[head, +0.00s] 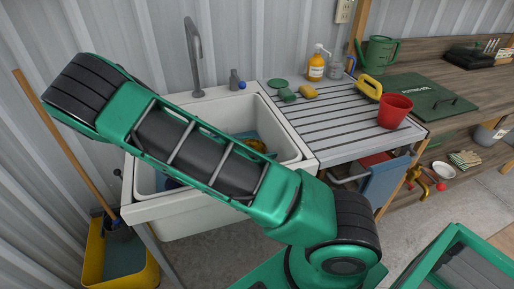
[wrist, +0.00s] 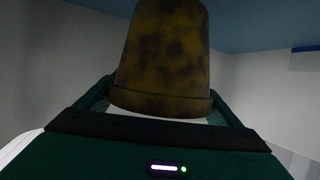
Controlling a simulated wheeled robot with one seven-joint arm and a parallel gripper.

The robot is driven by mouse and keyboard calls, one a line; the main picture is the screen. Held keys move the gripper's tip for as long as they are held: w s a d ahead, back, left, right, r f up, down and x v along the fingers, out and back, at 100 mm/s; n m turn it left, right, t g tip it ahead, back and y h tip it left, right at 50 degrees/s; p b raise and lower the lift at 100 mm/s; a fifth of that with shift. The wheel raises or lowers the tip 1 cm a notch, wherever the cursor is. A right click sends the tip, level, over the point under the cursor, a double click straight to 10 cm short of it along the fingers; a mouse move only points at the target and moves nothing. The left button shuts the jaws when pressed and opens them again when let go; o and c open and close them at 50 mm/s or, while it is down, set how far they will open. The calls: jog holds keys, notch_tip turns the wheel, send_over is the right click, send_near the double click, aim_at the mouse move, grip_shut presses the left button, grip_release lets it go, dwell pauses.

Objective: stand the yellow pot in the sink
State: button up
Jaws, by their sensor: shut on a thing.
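The yellow pot (wrist: 165,55), stained with dark patches, fills the middle of the wrist view. Its wider rim is towards my gripper and its narrower end points away. My gripper (wrist: 162,92) is shut on it, with a finger at each side. In the head view a small part of the yellow pot (head: 258,146) shows inside the white sink (head: 281,137), just beyond my arm. I cannot tell whether the pot touches the sink floor.
Something blue (head: 246,135) lies in the sink.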

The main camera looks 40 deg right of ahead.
jog(key=shift+f, duration=0.25)
jog(key=o, duration=0.9)
jog(key=shift+s, duration=0.1)
jog(key=shift+r, duration=0.3)
jog(key=v, duration=1.2)
jog(key=shift+r, duration=0.25)
jog(key=shift+d, duration=0.1)
